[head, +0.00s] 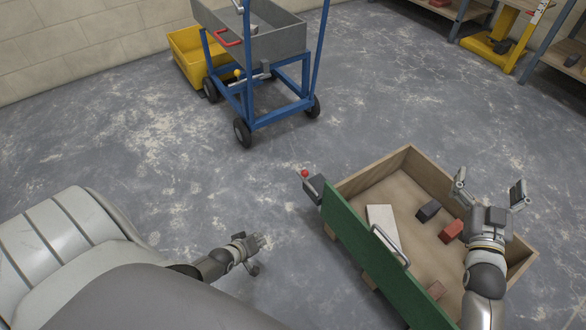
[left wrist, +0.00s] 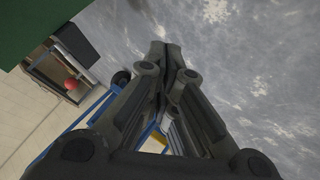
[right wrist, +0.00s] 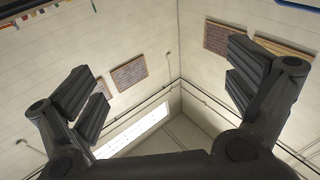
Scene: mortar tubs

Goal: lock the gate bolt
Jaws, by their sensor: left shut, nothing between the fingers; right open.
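A wooden crate (head: 408,158) stands on the floor with a green front gate (head: 365,255) that carries a metal handle (head: 392,246). A dark bolt housing (head: 314,187) with a red knob (head: 305,173) sits at the gate's far end; the red knob also shows in the left wrist view (left wrist: 71,84). Whether the bolt is engaged cannot be told. My left gripper (head: 256,250) is shut and empty, left of the gate and apart from it. My right gripper (head: 490,192) is open and empty above the crate's right part.
The crate holds a pale slab (head: 383,224), a dark block (head: 428,210) and reddish blocks (head: 451,230). A blue-framed cart (head: 275,115) with a grey tray stands farther back, beside a yellow tub (head: 187,45). Shelving is at the upper right. The floor between cart and crate is clear.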

